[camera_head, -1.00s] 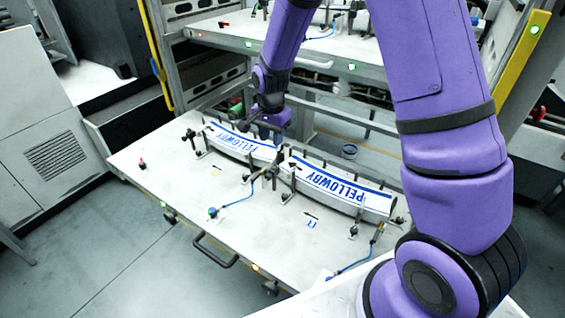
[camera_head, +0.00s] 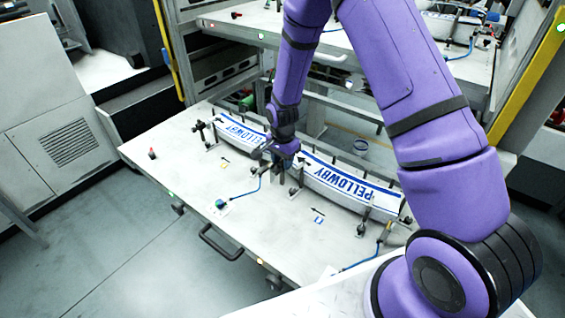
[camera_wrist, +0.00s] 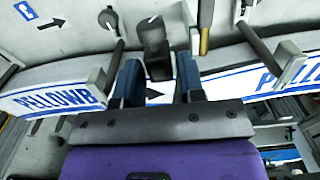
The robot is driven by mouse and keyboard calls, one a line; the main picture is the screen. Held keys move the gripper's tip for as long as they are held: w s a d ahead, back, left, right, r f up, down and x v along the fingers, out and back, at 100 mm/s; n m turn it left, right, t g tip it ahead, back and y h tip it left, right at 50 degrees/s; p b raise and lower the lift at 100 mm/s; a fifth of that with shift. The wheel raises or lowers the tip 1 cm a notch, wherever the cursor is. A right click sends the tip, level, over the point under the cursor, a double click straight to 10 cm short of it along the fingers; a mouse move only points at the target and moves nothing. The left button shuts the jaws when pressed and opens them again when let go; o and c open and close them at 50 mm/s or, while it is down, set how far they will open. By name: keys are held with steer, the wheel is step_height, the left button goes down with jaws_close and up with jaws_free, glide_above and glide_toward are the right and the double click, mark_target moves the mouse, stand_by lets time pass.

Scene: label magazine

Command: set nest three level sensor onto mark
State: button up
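In the wrist view, a dark block-like sensor body (camera_wrist: 155,50) on a small base stands between and just past my fingertips. My gripper (camera_wrist: 158,78) is open, one finger on each side, with gaps visible; I see no grip. A black arrow mark (camera_wrist: 154,94) shows on a pale surface between the fingers. In the head view, my gripper (camera_head: 280,164) is low at the junction of the two curved label strips, and hides the sensor and arrow there. A blue cable (camera_head: 243,194) runs from this spot to a connector (camera_head: 220,204) on the table.
The blue-lettered right strip (camera_head: 345,182) and left strip (camera_head: 240,132) lie along the white table (camera_head: 170,160), with clamps and posts around them. Another table arrow (camera_head: 317,211) and a blue-cabled post (camera_head: 384,236) are at right. The front left tabletop is mostly clear.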

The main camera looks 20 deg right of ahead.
mark_target(282, 161)
steer(key=shift+f, duration=0.45)
jaws_close()
steer(key=shift+f, duration=0.6)
jaws_free()
step_height(282, 161, up, 11)
steer(key=shift+f, duration=0.1)
stand_by(0.4)
